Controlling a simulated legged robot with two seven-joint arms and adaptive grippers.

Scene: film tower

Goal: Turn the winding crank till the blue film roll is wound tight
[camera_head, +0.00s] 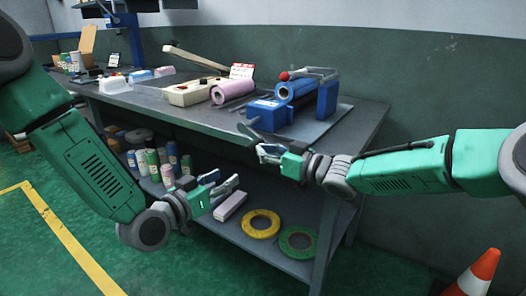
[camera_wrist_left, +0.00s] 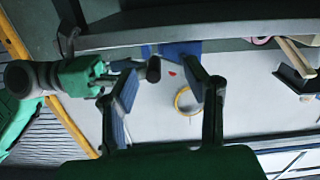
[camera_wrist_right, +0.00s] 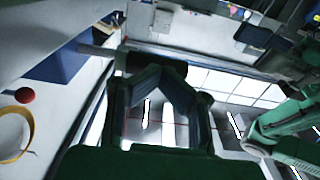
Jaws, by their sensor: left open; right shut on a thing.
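The blue film roll (camera_head: 296,89) lies on the blue winding stand (camera_head: 327,99) at the right of the bench, with a red knob (camera_head: 284,76) beside it. My right gripper (camera_head: 262,148) is at the bench's front edge, below the blue block (camera_head: 266,108), shut on the dark crank handle (camera_wrist_left: 153,68). The fingers hide much of the handle, and how tight the roll is cannot be told. My left gripper (camera_head: 222,186) is open and empty, lower and to the left, in front of the lower shelf.
A pink roll (camera_head: 232,91) and a cream box (camera_head: 194,92) stand left of the stand. A traffic cone (camera_head: 478,272) stands on the floor at lower right.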

